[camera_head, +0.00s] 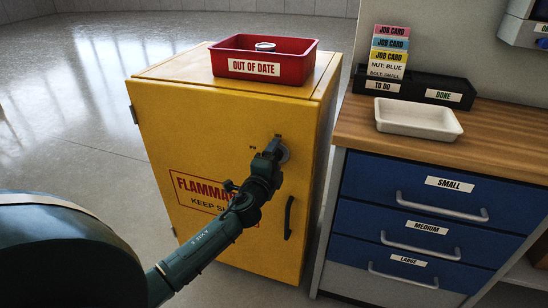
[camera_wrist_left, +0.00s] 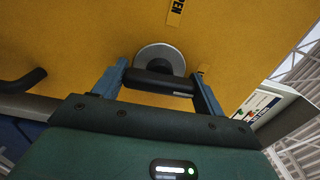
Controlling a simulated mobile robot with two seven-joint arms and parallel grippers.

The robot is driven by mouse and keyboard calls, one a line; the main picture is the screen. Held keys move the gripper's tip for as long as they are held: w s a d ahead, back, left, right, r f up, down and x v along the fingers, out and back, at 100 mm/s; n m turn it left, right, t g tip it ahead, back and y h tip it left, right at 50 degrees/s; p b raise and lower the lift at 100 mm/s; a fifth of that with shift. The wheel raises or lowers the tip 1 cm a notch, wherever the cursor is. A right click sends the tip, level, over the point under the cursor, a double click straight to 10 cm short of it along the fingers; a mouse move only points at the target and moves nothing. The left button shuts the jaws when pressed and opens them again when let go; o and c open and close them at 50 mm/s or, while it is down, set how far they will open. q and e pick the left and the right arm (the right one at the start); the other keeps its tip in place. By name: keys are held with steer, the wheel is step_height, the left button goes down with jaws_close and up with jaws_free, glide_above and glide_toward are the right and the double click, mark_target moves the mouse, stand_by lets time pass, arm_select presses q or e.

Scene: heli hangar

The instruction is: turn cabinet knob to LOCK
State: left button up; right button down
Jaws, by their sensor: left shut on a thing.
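The yellow cabinet (camera_head: 160,115) stands at the centre with its door shut. Its knob (camera_head: 285,154) is on the upper right of the door, mostly hidden behind my left gripper (camera_head: 274,146). In the left wrist view the knob shows as a silver disc with a dark bar (camera_wrist_left: 158,83) across it. The fingers of my left gripper (camera_wrist_left: 160,90) are shut on the two ends of the bar. A yellow OPEN label (camera_wrist_left: 176,11) is beside the disc. Another small label (camera_wrist_left: 203,70) is partly hidden by a finger, its text unreadable. My right gripper is not in view.
A dark door handle (camera_head: 289,218) is below the knob. A red OUT OF DATE bin (camera_head: 302,60) with a can stands on the cabinet. To the right, a wood-topped bench (camera_head: 360,118) has blue drawers (camera_head: 385,178) and a white tray (camera_head: 418,132). Open floor lies left.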

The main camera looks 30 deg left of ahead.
arm_select(q)
steer(key=shift+m, duration=0.3)
steer(key=o, duration=1)
steer(key=shift+s, duration=0.1)
steer(key=v, duration=1.3)
steer(key=shift+d, duration=0.1)
